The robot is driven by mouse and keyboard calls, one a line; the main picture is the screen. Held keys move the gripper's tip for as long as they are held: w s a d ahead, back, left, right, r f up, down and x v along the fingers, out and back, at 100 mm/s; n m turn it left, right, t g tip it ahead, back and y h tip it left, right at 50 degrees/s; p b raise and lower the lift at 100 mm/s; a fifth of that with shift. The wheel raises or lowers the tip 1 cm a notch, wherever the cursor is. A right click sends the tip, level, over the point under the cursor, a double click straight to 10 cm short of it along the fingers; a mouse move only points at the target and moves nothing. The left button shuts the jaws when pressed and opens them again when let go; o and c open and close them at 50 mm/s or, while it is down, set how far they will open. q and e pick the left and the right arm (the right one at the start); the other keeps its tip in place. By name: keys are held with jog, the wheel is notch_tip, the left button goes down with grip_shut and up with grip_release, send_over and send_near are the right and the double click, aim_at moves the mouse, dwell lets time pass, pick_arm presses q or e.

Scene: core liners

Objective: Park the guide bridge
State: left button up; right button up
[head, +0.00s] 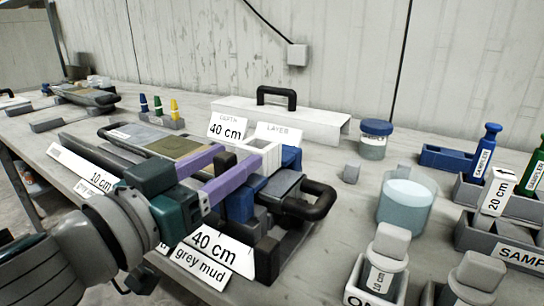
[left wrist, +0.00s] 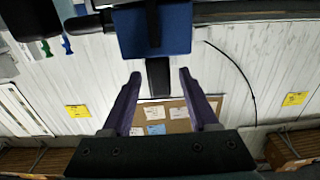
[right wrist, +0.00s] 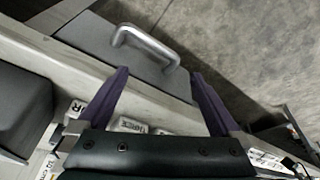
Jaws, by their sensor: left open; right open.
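The piece I take for the guide bridge is a blue body (head: 240,203) with a white square frame (head: 262,155), set across a grey core liner with a black end handle (head: 318,200). My left gripper (head: 228,172) is open beside it, its purple fingers pointing at it, a dark upright grip near the fingertips. In the left wrist view the bridge's blue block (left wrist: 175,30) has a dark stem (left wrist: 158,78) between the open fingers (left wrist: 158,75); I cannot tell whether they touch it. My right gripper (right wrist: 158,75) is open and empty, seen only in the right wrist view.
A white cover with a black handle (head: 276,96) stands behind. Cards (head: 228,128) and a colored marker rack (head: 165,122) are nearby. A lidded jar (head: 375,140), a water beaker (head: 407,203) and sampler racks (head: 512,238) fill the right. A metal handle (right wrist: 145,42) lies near my right gripper.

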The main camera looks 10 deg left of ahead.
pick_arm(q)
grip_shut()
dwell(0.5)
dwell(1.0)
